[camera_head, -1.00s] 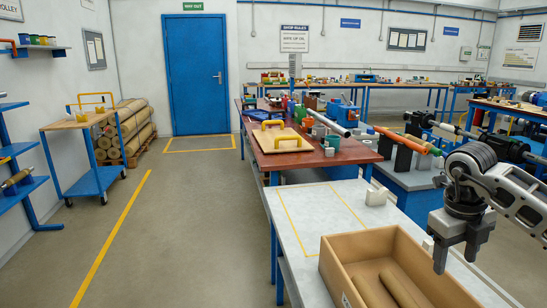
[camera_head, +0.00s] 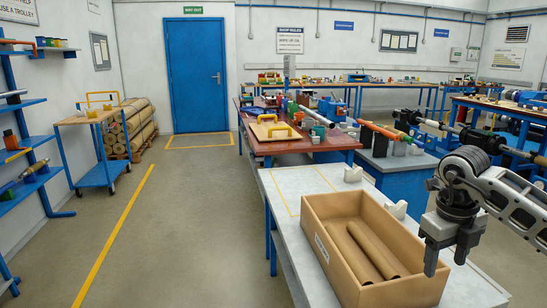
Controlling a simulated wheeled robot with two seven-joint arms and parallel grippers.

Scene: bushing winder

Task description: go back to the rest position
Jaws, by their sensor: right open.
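My right gripper (camera_head: 450,262) hangs fingers down at the right, above the right side of the cardboard-coloured box. It is open, with nothing seen between its fingers. The open box (camera_head: 317,255) stands on the grey table and holds brown tubes (camera_head: 366,255) lying lengthwise. My left gripper is out of view.
A blue trolley (camera_head: 98,175) is at the left. The floor (camera_head: 190,220) between is clear.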

